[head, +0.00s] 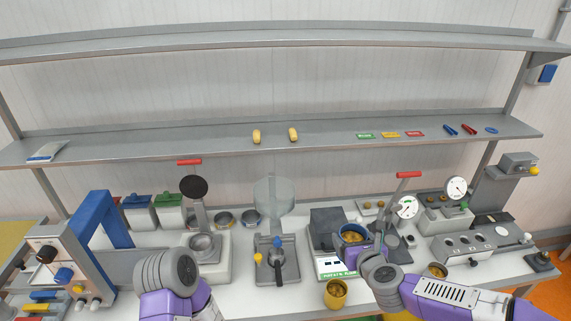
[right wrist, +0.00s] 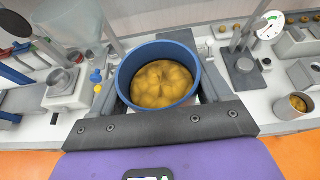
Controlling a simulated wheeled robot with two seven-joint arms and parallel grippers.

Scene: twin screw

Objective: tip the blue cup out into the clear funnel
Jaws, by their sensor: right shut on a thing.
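The blue cup (head: 354,231) is held upright at the centre right in the head view, over the area just right of a scale. In the right wrist view the blue cup (right wrist: 122,78) is full of lumpy yellow-brown stuff. My right gripper (right wrist: 161,88) is shut on it, with a finger on each side. The clear funnel (head: 273,190) stands above a grey machine, left of and behind the cup and apart from it. It also shows at the upper left of the right wrist view (right wrist: 72,18). My left arm shows at the lower left, but its gripper is out of sight.
A press with a red handle (head: 408,175) is right of the held cup. A shelf (head: 220,142) runs above the bench.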

